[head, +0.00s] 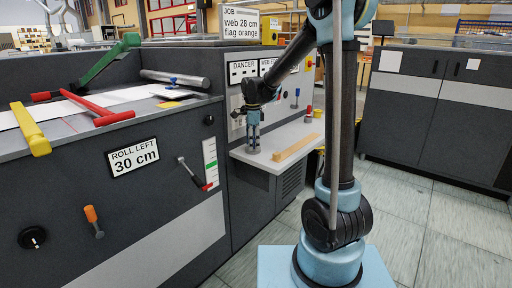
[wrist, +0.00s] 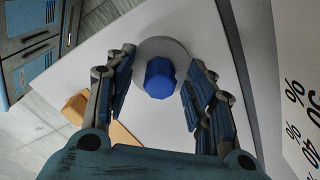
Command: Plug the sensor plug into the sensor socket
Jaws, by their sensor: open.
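My gripper (head: 254,143) points down over the pale shelf and is open. In the wrist view its fingers (wrist: 160,80) stand on either side of a blue faceted knob-like piece (wrist: 160,78), with a gap visible on both sides. This piece sits on a round grey base (wrist: 163,46) on the shelf; I cannot tell for sure that it is the sensor plug. In the head view the base lies right under the fingers, which hide most of the blue piece. I cannot clearly make out the sensor socket; a pale plate (head: 237,103) on the panel behind my wrist is partly covered.
A wooden block (head: 296,148) lies on the shelf (head: 285,134), right of the gripper. A small red-topped object (head: 309,113) stands at the shelf's far end. A lever (head: 195,175) sticks out left.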

